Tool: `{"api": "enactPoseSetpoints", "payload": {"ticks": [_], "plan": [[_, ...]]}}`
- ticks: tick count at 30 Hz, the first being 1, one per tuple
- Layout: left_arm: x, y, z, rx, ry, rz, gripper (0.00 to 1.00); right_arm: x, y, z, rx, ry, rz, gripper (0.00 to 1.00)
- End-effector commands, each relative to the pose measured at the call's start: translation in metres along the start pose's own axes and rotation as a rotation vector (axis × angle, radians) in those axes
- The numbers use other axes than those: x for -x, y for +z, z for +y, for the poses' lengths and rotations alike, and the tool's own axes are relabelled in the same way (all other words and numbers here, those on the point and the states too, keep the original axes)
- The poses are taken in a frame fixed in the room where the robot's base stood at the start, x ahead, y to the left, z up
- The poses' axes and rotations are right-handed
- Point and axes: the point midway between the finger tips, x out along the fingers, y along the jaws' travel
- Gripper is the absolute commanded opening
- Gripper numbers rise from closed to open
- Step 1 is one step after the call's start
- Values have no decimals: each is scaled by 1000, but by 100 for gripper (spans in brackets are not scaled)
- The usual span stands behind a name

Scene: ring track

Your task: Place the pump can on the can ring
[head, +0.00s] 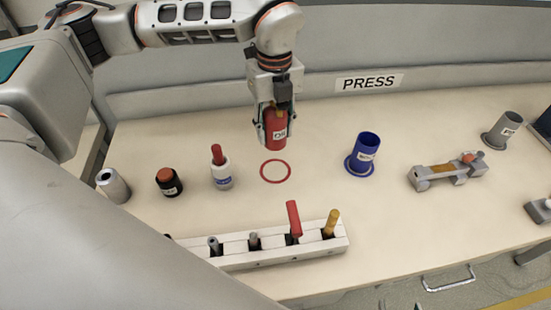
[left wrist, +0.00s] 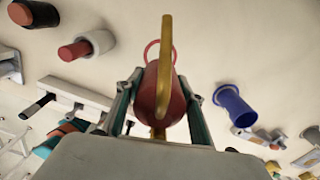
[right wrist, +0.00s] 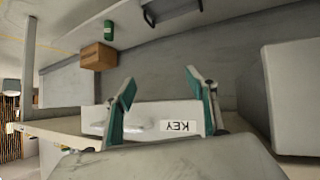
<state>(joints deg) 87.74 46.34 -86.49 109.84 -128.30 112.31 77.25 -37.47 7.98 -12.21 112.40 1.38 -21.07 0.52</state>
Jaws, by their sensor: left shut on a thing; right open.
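In the left wrist view the can (left wrist: 158,100) sits between both fingers. The can ring (head: 275,171) is a thin red circle on the bench, empty. The ring (left wrist: 153,50) shows partly behind the can in the left wrist view. My right gripper (right wrist: 166,95) is open and empty, facing a white panel with a KEY label. It is not seen in the head view.
A white bottle with red cap (head: 221,168) stands left of the ring, with a black jar (head: 169,182) beyond it. A blue cup (head: 363,153) stands on the right. A white tool rack (head: 270,249) lies in front. A grey clamp-like device (head: 446,172) is further right.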

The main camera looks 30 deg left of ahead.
Motion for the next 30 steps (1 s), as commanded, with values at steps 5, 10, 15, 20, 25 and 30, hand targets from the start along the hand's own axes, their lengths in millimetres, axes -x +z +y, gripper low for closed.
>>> {"api": "enactPoseSetpoints", "payload": {"ticks": [5, 10, 15, 20, 25, 30], "plan": [[-42, -1, 1, 0, 4, 2, 12, -1, -1, 0, 1, 1, 2, 57], [-64, 0, 0, 1, 0, 0, 12, -2, -2, 1, 1, 1, 4, 57], [-73, 0, 0, 1, 0, 0, 12, -2, -2, 1, 1, 1, 5, 57], [-94, 0, 0, 1, 3, 1, 12, -2, -2, 1, 1, 2, 5, 57], [-111, 0, 0, 1, 0, 0, 12, -2, -2, 1, 1, 2, 5, 57], [-111, 0, -1, 1, -1, -1, 12, -2, -2, 1, 1, 2, 5, 57]]}}
